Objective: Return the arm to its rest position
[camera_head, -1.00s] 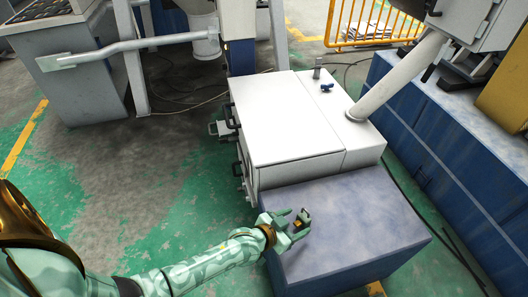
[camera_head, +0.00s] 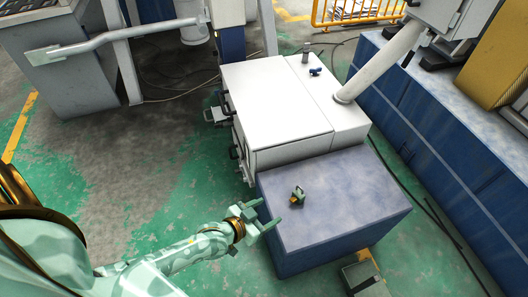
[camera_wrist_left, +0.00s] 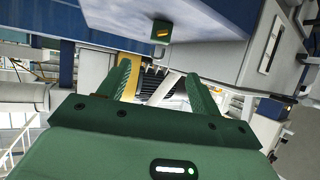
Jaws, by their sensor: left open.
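My left arm comes in from the lower left in the head view. Its gripper (camera_head: 268,213) is open and empty, beside the left edge of the blue box (camera_head: 340,215). A small dark green block with a yellow-orange mark (camera_head: 298,195) sits on top of that box, apart from the fingers. In the left wrist view the open fingers (camera_wrist_left: 157,70) have nothing between them, and the small block (camera_wrist_left: 161,34) shows beyond them at the edge of the box. My right gripper is not in view.
A white cabinet (camera_head: 275,110) with dark handles adjoins the blue box. A long blue machine base (camera_head: 430,140) runs along the right. A grey box-shaped thing (camera_head: 366,280) is at the bottom edge. Green and grey floor is open left of the cabinet.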

